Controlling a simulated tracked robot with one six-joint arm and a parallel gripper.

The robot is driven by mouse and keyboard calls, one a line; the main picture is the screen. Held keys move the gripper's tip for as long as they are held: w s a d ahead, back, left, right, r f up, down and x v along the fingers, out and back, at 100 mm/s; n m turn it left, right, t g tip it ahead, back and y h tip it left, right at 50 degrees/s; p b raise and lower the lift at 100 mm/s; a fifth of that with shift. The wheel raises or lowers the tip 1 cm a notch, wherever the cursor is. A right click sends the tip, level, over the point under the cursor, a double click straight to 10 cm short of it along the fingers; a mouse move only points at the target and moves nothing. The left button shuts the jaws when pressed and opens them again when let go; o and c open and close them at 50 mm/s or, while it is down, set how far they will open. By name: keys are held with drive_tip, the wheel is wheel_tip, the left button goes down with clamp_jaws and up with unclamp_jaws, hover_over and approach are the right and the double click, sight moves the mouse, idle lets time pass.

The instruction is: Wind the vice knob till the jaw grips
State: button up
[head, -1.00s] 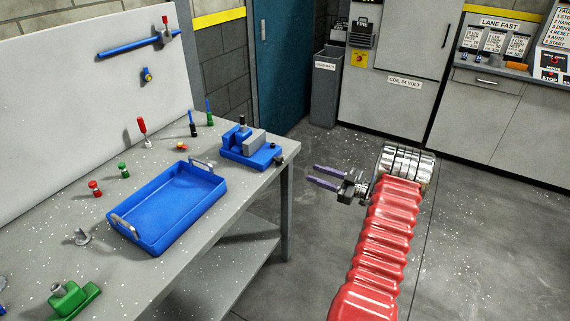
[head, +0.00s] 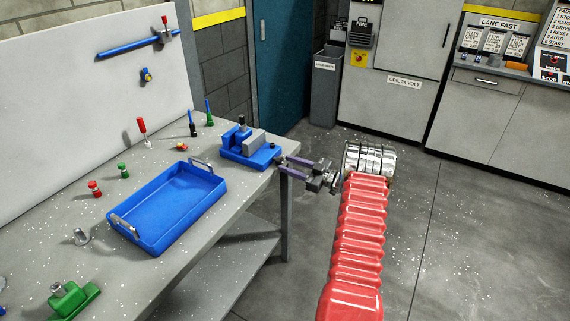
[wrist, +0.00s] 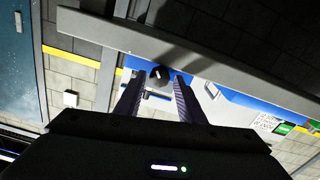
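The blue vice (head: 250,152) stands at the right end of the grey bench, with a grey block-like jaw (head: 254,139) on it. A dark upright piece (head: 242,122) shows behind the jaw; I cannot tell whether the jaw touches anything. The small dark knob (head: 279,158) is on the vice's right side, at the bench edge. My gripper (head: 287,166) is open, its purple-grey fingertips at the knob. In the wrist view the round dark knob (wrist: 157,75) shows between the two fingertips (wrist: 160,78), with a gap each side. How deep it sits between them is unclear.
A blue tray (head: 124,224) with metal handles lies left of the vice. Red, green and blue-handled tools stand along the bench. The bench edge and leg (head: 285,220) are close to my gripper. The floor (head: 460,240) to the right is clear.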

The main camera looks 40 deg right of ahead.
drive_tip(key=shift+x, duration=1.1)
drive_tip(key=shift+c, duration=0.5)
drive_tip(key=c, duration=0.7)
drive_tip(key=shift+m, duration=1.5)
